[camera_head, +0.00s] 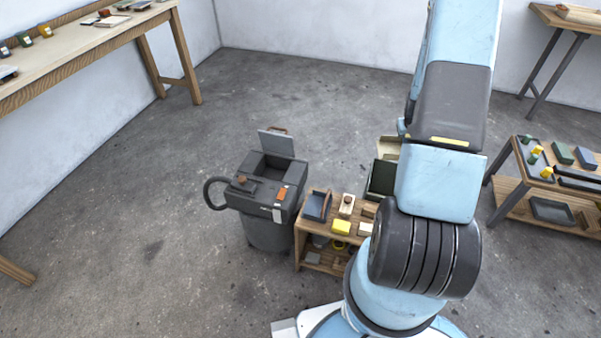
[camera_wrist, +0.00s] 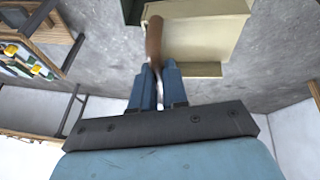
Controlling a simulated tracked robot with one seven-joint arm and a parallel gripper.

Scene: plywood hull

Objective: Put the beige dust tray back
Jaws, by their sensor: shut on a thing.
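The beige dust tray (camera_wrist: 195,38) fills the top middle of the wrist view, with a brown handle (camera_wrist: 154,40) on a bent metal rod. My gripper (camera_wrist: 155,72) has its two blue fingers shut on the tray's handle. In the head view my arm hides the gripper; a beige piece (camera_head: 388,147), seemingly the tray, shows beside the arm above a dark green box (camera_head: 382,178). A dark grey dust machine (camera_head: 268,190) stands on the floor to the left, with its lid (camera_head: 276,143) raised and an open cavity in its top.
A low wooden shelf (camera_head: 322,227) with a dark tray and small blocks stands right of the machine. A hose (camera_head: 212,193) loops out at the machine's left. A workbench (camera_head: 95,45) is at left and another shelf (camera_head: 510,190) at right. Floor behind the machine is clear.

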